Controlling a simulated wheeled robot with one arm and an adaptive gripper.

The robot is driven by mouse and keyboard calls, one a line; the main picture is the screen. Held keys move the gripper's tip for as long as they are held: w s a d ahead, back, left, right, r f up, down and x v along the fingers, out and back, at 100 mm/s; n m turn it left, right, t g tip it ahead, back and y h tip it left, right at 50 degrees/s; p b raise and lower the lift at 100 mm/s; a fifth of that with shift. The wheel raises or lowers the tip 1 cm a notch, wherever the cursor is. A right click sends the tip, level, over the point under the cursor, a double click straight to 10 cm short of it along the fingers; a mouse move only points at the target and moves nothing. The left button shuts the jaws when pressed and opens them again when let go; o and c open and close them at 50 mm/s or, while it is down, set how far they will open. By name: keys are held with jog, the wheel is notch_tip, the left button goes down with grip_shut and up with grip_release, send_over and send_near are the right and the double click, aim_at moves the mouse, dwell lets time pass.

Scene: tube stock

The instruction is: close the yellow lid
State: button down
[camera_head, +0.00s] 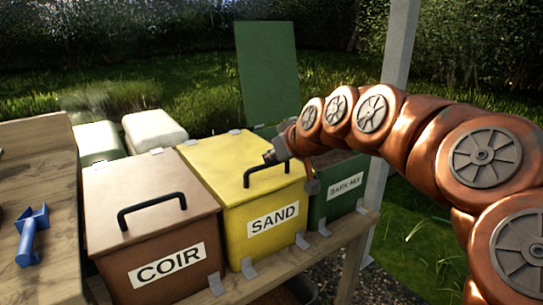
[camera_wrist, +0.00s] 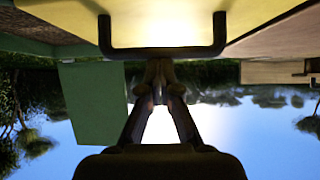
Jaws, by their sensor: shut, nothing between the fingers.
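The yellow lid (camera_head: 225,165) lies flat on the yellow SAND bin (camera_head: 262,228), and I see no gap along its front edge. Its black handle (camera_head: 258,172) is on the front part of the lid. My gripper (camera_head: 272,158) is at the handle, at the lid's right side. In the wrist view, my gripper (camera_wrist: 160,70) has its fingertips together and empty, right by the middle of the handle (camera_wrist: 115,50). The yellow lid (camera_wrist: 165,20) fills the top there. I cannot tell whether the fingertips touch the handle or lid.
The brown COIR bin (camera_head: 160,245) stands left with its lid down. The green BARK MIX bin (camera_head: 343,200) stands right, its green lid (camera_head: 268,70) raised upright behind. A blue tool (camera_head: 31,236) lies on the wooden surface at left. A grey post (camera_head: 396,60) rises behind my arm.

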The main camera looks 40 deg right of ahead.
jog(key=shift+s+a+f+g, duration=0.1)
jog(key=shift+a+f+g, duration=0.05)
jog(key=shift+f, duration=0.4)
jog(key=shift+s+a+f+g, duration=0.1)
jog(key=shift+f+g, duration=0.05)
jog(key=shift+f, duration=0.35)
notch_tip(320, 180, up, 12)
jog(key=shift+w+d, duration=0.2)
jog(key=shift+d, duration=0.05)
